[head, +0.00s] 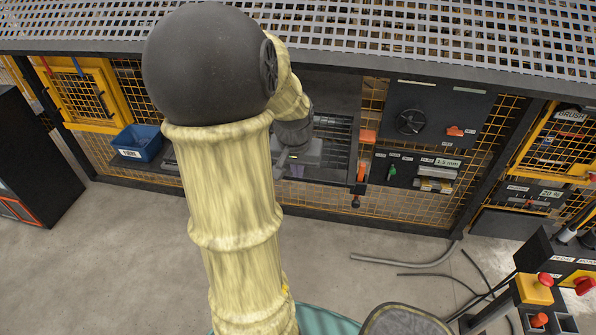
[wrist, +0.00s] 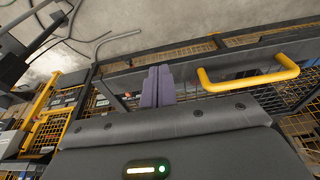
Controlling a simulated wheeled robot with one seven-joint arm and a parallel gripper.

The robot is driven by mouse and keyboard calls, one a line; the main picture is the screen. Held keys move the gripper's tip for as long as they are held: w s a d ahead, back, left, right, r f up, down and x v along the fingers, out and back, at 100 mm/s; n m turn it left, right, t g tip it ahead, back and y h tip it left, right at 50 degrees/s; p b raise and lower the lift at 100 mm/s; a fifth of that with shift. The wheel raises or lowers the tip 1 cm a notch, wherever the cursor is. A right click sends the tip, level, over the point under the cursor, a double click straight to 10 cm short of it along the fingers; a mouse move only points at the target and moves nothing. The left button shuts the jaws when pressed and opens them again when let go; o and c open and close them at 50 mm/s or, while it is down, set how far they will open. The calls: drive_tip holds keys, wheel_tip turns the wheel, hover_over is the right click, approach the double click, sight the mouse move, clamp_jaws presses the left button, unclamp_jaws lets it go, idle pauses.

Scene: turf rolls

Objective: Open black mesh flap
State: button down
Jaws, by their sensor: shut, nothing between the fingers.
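A dark mesh panel (head: 338,135), which appears to be the black mesh flap, sits in the machine front, partly hidden behind my arm. In the wrist view a yellow bar handle (wrist: 250,81) stands off a dark frame, to the right of my fingers. I cannot tell for sure that this handle belongs to the flap. My gripper (wrist: 160,72) has two purple fingers that are together and empty, apart from the handle.
A dark panel with a round black knob (head: 409,122) is right of the mesh panel. Loose hoses (head: 408,262) lie on the floor. A control post with a red button (head: 545,280) stands front right.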

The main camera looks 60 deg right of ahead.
drive_tip(key=shift+w, duration=0.2)
drive_tip(key=w+a+f+n+t+y, duration=0.15)
drive_tip(key=w+a+n, duration=0.45)
drive_tip(key=w+a, duration=0.75)
drive_tip(key=w+a+f+n+y, duration=0.1)
drive_tip(key=a+n, duration=0.8)
drive_tip(key=a, duration=1.5)
drive_tip(key=shift+w+a+f, duration=0.3)
drive_tip(key=shift+w+f, duration=0.25)
drive_tip(key=shift+w, duration=0.1)
drive_tip(key=c, duration=1.5)
unclamp_jaws()
drive_tip(key=shift+w+d+t+y, duration=0.1)
drive_tip(key=shift+t+y, duration=0.15)
drive_tip(key=shift+o, duration=0.2)
